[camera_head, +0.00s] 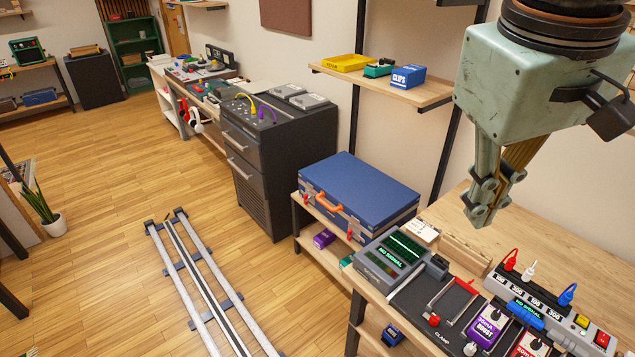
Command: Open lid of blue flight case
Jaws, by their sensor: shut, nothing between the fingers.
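The blue flight case (358,190) lies on a wooden shelf bench in the middle of the view. Its lid is down, and an orange handle (325,202) and small red latches (306,198) show on its front side. My gripper (480,220) is at the upper right, pointing down above the wooden workbench. It is shut and empty, to the right of the case and apart from it.
A wall shelf (400,90) with a yellow tray (348,62) hangs above the case. A black cabinet (278,150) stands left of it. Floor rails (195,275) run at left.

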